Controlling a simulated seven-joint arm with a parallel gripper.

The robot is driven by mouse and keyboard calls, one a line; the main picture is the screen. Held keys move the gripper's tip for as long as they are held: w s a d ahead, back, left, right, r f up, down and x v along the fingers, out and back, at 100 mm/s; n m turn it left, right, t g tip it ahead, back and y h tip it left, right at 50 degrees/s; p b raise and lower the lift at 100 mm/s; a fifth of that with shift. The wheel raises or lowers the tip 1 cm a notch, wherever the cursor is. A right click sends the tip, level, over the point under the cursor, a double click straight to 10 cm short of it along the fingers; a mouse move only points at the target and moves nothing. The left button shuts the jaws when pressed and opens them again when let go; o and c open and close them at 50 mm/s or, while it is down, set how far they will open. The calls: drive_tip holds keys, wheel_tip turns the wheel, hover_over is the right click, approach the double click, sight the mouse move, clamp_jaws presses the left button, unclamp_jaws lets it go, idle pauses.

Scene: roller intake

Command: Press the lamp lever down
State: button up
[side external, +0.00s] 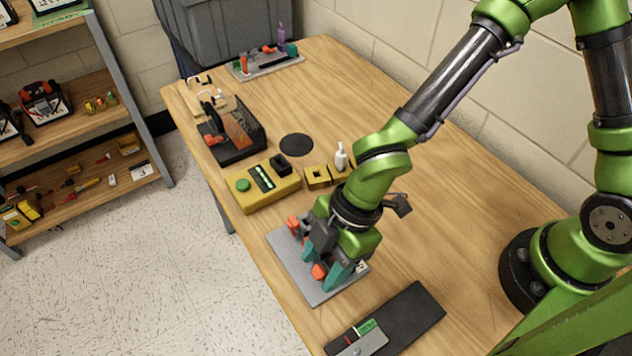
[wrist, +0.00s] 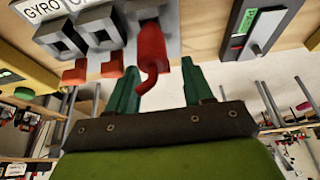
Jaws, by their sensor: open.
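A grey lever panel (side external: 318,293) lies near the table's front edge, with orange-red levers partly hidden by my gripper. In the wrist view the panel (wrist: 172,30) carries three levers. Two have short orange-red ends (wrist: 75,74), and one is a longer red lever (wrist: 151,55) that sticks out toward the camera. One label reads GYRO (wrist: 42,8); a second is cut off, and no lamp label is readable. My gripper (side external: 323,264) is open over the panel. In the wrist view the red lever lies between the teal fingers of my gripper (wrist: 158,84), nearer the left one; contact cannot be told.
A dark panel with a grey slider and green label (side external: 400,318) lies to the right of the lever panel. A yellow box with a green button (side external: 263,189) stands behind, near a white bottle (side external: 341,158) and a black disc (side external: 296,145). The table's right middle is clear.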

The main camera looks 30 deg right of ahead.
sight(314, 285)
clamp_jaws()
drive_tip(key=shift+a, duration=0.15)
drive_tip(key=shift+a+h, duration=0.5)
drive_tip(key=shift+h, duration=0.5)
drive_tip(key=h, duration=0.1)
drive_tip(key=a+h, duration=0.1)
drive_tip(key=shift+s+a+f+h, duration=0.1)
drive_tip(key=shift+a+f+h, duration=0.1)
drive_tip(key=shift+h, duration=0.1)
drive_tip(key=h, duration=0.1)
drive_tip(key=a+f+h, duration=0.1)
drive_tip(key=h, duration=0.1)
drive_tip(key=shift+a, duration=0.1)
drive_tip(key=shift+a+f+h, duration=0.2)
drive_tip(key=shift+f+h, duration=0.1)
drive_tip(key=shift+h, duration=0.55)
drive_tip(key=shift+a+f+h, duration=0.15)
drive_tip(key=shift+f+h, duration=0.1)
drive_tip(key=shift+h, duration=0.6)
